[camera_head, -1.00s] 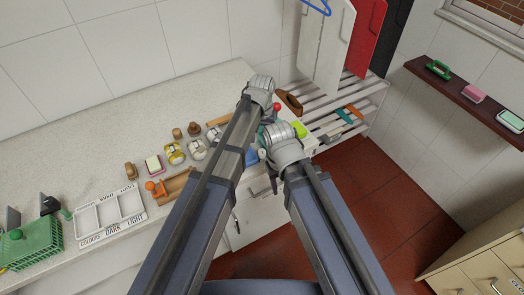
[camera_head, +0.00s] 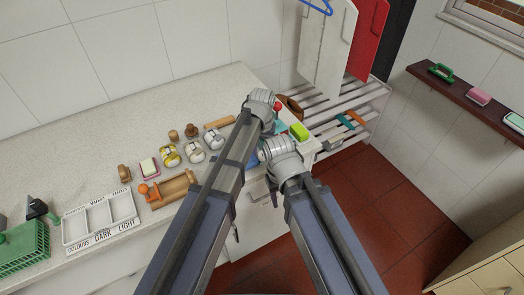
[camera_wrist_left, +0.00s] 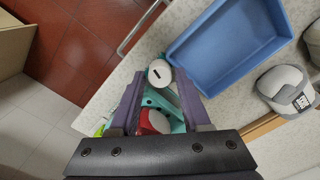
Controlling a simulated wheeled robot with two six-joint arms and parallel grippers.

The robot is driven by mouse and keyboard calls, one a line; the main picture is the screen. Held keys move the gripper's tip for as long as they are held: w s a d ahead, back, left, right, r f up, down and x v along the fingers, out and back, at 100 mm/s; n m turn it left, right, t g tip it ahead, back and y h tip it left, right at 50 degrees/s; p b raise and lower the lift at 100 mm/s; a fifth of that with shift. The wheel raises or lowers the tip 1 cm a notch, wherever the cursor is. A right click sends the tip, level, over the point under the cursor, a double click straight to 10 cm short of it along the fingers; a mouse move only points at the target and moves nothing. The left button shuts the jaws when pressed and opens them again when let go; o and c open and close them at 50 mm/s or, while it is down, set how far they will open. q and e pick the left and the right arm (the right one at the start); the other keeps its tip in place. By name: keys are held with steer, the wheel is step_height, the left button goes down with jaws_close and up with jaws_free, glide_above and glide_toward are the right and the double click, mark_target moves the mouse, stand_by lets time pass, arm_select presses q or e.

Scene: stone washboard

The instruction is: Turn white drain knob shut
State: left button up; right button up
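The white drain knob (camera_wrist_left: 159,72) is a round white disc with a dark slot, at the top of the gap between my left gripper's fingertips in the left wrist view. My left gripper (camera_wrist_left: 160,84) is open, with one dark purple finger on each side of the knob's near edge. I cannot tell whether the fingers touch it. In the head view my wrists and arms hide the knob and the left fingers.
A red round thing (camera_wrist_left: 153,122) and teal parts lie beneath the left fingers. A blue tray (camera_wrist_left: 228,45) is close to the right, with a grey-white rounded object (camera_wrist_left: 286,88) beyond. A metal rail handle (camera_wrist_left: 138,30) runs nearby. A sorting tray (camera_head: 101,222) stands at the counter's left.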

arm_select(q)
jaws_close()
steer(key=shift+m, duration=0.4)
steer(key=m, duration=0.6)
steer(key=shift+m, duration=0.4)
steer(key=m, duration=0.3)
steer(key=shift+s+m, duration=0.1)
steer(key=shift+m, duration=2)
